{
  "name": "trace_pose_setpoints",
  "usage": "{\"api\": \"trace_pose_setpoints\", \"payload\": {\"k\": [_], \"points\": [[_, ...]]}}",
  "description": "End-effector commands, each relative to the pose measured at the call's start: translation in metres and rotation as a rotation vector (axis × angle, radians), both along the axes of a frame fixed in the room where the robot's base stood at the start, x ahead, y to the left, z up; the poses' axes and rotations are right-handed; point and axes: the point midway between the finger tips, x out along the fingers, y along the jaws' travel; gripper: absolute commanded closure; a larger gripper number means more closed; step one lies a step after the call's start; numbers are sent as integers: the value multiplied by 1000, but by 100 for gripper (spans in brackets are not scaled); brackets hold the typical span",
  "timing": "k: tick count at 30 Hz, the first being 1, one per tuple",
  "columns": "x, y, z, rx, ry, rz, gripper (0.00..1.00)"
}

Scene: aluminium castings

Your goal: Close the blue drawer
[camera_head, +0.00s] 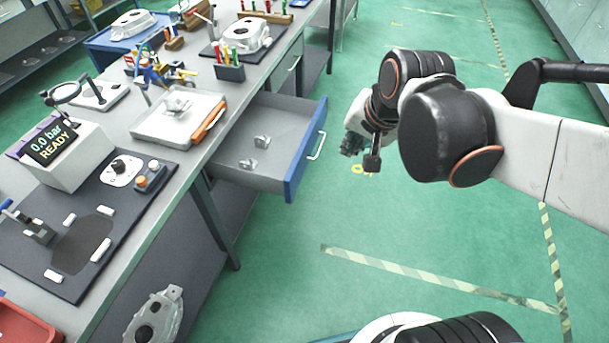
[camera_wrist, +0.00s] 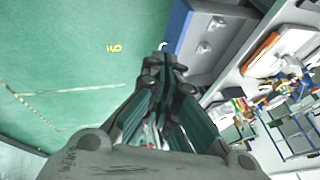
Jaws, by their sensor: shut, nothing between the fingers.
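The blue drawer (camera_head: 307,150) is pulled out from under the grey workbench. Its front panel is blue with a pale handle (camera_head: 317,146), and small metal parts (camera_head: 254,153) lie inside it. In the wrist view the blue front (camera_wrist: 178,27) is just beyond the fingertips, at the upper middle. My gripper (camera_wrist: 163,62) is shut and empty. In the head view my gripper (camera_head: 352,143) is to the right of the drawer front, with a gap of floor between them in the picture. Whether it is at the drawer's height is hard to tell.
The workbench (camera_head: 215,160) carries a white tray (camera_head: 178,119) with an orange-handled tool (camera_head: 208,121), a pen holder (camera_head: 230,68) and a display reading 0.0 bar (camera_head: 55,145). The green floor right of the bench is clear.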

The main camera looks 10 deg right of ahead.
Motion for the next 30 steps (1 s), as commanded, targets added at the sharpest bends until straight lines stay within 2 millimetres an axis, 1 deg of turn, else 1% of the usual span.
{"api": "trace_pose_setpoints", "payload": {"k": [1,8,11,15,20,24,27,30], "points": [[11,-1,-7,40,19,-56,100],[52,-2,-45,226,122,-343,100],[69,-3,-65,301,169,-468,100],[90,-5,-97,401,239,-646,100],[111,-7,-139,504,323,-850,100],[124,-9,-179,584,399,-1028,100],[130,-10,-206,629,447,-1143,100],[134,-11,-226,663,485,-1232,100]]}}
